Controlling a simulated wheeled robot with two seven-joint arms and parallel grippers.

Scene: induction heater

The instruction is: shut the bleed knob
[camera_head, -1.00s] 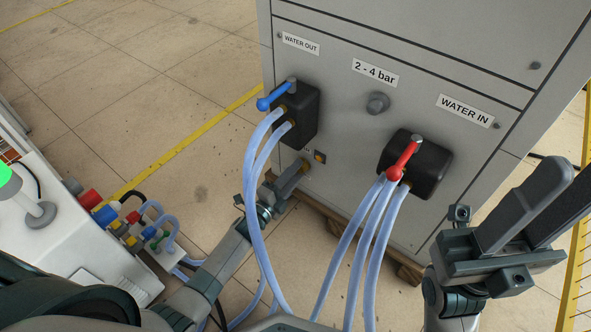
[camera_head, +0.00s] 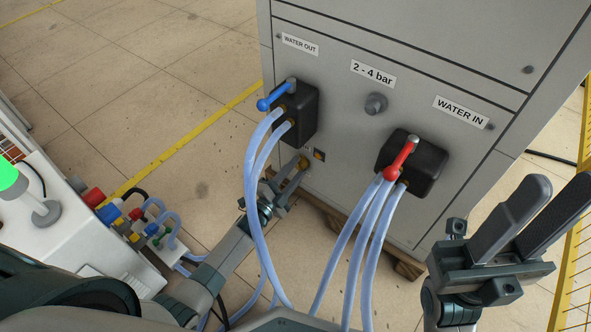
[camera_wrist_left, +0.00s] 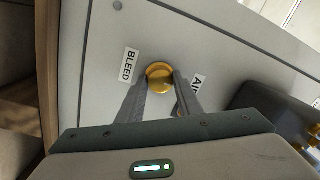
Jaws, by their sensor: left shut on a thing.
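The round brass bleed knob (camera_wrist_left: 159,76) is on the grey panel beside the BLEED label (camera_wrist_left: 128,65) in the left wrist view. It also shows small in the head view (camera_head: 304,161), low on the cabinet front. My left gripper (camera_wrist_left: 160,84) is shut on the knob, one finger on each side; it shows in the head view too (camera_head: 294,176), reaching in from lower left behind the hoses. How far the knob is turned cannot be told. My right gripper (camera_head: 545,195) is open and empty at the right, its two dark fingers apart.
Blue hoses (camera_head: 252,205) hang from the blue-handled valve (camera_head: 300,112) close to my left wrist. More hoses drop from the red-handled valve block (camera_head: 426,165). A white unit (camera_head: 55,245) with coloured fittings stands at left. Floor beyond is clear.

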